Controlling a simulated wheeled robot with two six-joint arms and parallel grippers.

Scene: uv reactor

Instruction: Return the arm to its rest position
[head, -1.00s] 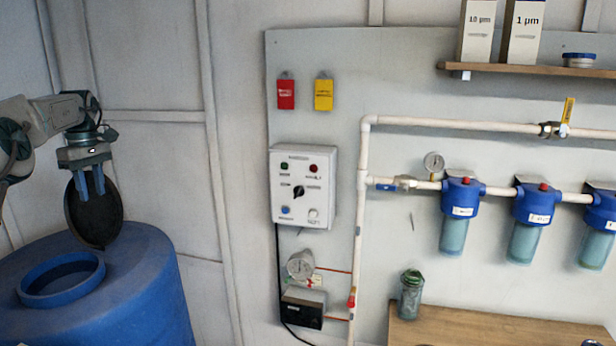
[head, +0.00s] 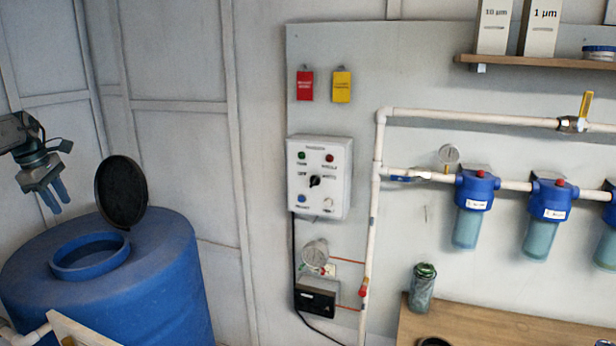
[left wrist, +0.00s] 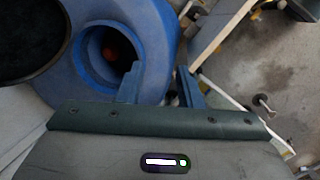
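My left gripper (head: 55,195) hangs at the far left of the head view, pointing down beside the open lid and apart from it. Its two blue fingers are spread with nothing between them; the gap also shows in the left wrist view (left wrist: 160,70). The round dark lid (head: 121,192) stands up, swung open, at the back of the blue tank (head: 165,280). The tank's round mouth is uncovered. In the left wrist view the lid (left wrist: 30,35) is at upper left, and a reddish round thing (left wrist: 112,52) shows inside the mouth. My right gripper is not in view.
A white control box (head: 320,180) is on the wall panel, with white pipes (head: 375,215) and blue-topped filters (head: 475,205) to its right. A green-capped jar (head: 422,288) stands on the wooden bench (head: 470,330). A pale board (head: 85,330) is at bottom left.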

